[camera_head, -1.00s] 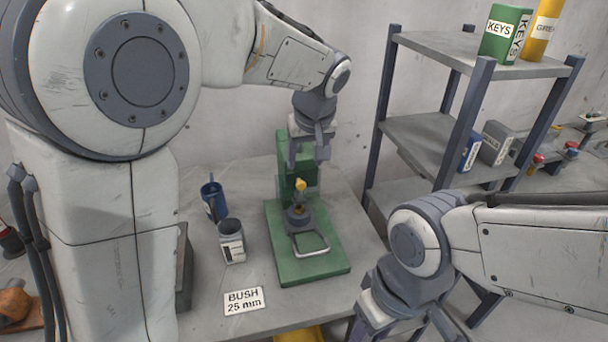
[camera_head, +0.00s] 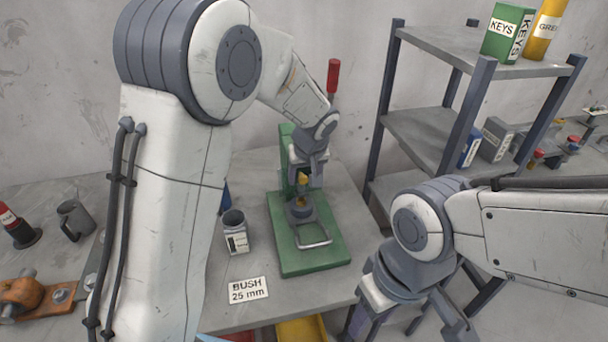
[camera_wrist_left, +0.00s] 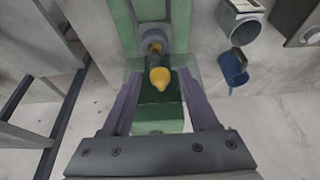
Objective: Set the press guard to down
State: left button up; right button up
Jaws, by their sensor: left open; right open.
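The green press (camera_head: 335,258) stands on the table, with an upright column (camera_head: 286,145) at the back and a yellow-tipped part (camera_head: 302,180) above its base. A silver wire loop (camera_head: 318,244) lies low at the base's front. In the left wrist view a clear panel (camera_wrist_left: 190,75) shows around the yellow tip (camera_wrist_left: 160,78); it looks like the guard, but its position is hard to tell. My left gripper (camera_head: 304,184) is open at the press head, its fingers either side of the yellow tip; contact cannot be told. My right gripper (camera_head: 408,322) is open, low at the right, away from the press.
A grey cup (camera_head: 235,235) and a "BUSH 25 mm" card (camera_head: 248,290) sit left of the press. A red-handled lever (camera_head: 333,78) rises behind my left wrist. A shelf rack (camera_head: 430,130) stands at the right. A mug (camera_head: 74,218) is on the far-left table.

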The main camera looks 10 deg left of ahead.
pick_arm(q)
grip_shut()
dwell(1.3)
